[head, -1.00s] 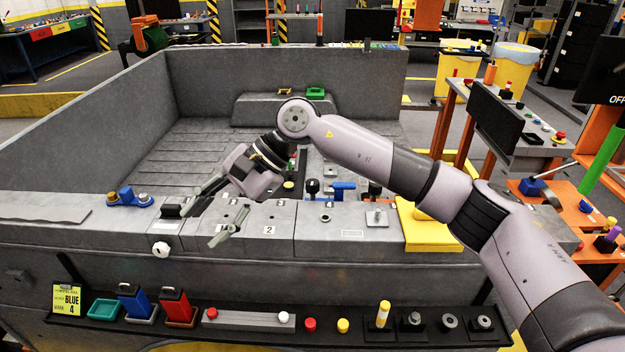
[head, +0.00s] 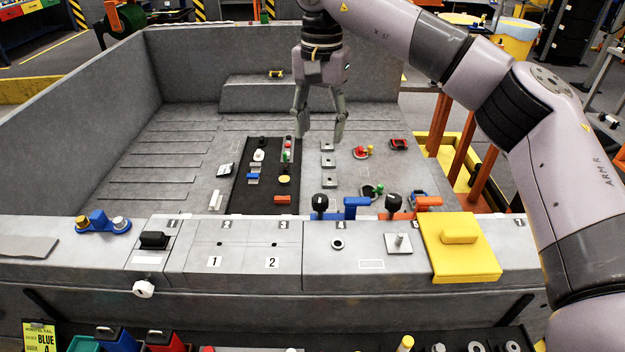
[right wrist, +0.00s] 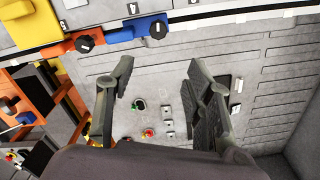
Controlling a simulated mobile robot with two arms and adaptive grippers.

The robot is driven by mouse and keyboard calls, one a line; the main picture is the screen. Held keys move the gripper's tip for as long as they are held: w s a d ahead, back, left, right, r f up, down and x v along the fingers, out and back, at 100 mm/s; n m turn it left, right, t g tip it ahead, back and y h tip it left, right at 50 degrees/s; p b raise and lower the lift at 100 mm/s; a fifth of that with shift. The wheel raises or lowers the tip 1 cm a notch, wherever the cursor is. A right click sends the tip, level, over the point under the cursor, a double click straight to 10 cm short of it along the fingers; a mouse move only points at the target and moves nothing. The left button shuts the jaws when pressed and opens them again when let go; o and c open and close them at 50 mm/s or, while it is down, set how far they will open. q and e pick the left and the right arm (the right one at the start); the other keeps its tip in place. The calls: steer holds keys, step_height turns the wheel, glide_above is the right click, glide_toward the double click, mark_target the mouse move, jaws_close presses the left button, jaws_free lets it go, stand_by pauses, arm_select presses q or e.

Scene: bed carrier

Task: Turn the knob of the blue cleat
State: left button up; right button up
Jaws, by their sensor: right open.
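The blue cleat (head: 356,206) sits at the inner edge of the front ledge, with a round black knob (head: 320,203) on its left. In the right wrist view the blue cleat (right wrist: 132,32) and its black knob (right wrist: 158,30) are at the top. A white line marks the knob's top there. My right gripper (head: 320,136) points down over the bed floor, beyond the cleat and apart from it. It is open and empty; its spread fingers also show in the right wrist view (right wrist: 160,72). My left gripper is not in view.
An orange cleat (head: 428,203) with its own black knob (head: 393,203) stands right of the blue one. A yellow block (head: 459,262) covers the ledge farther right. A black strip (head: 240,190) with small parts lies on the bed floor. Bed walls stand left and behind.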

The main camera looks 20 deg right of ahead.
steer(key=p, duration=0.2)
glide_above(320, 197)
steer(key=f, duration=0.7)
steer(key=shift+s+f, duration=0.2)
steer(key=shift+s, duration=0.05)
step_height(320, 197, down, 9)
steer(key=shift+w+r+p, duration=0.15)
steer(key=shift+p, duration=1.05)
steer(key=shift+f, duration=0.35)
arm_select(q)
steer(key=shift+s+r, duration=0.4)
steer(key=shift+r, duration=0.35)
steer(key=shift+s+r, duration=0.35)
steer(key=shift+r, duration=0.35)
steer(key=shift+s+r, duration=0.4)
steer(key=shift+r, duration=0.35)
arm_select(e)
jaws_close()
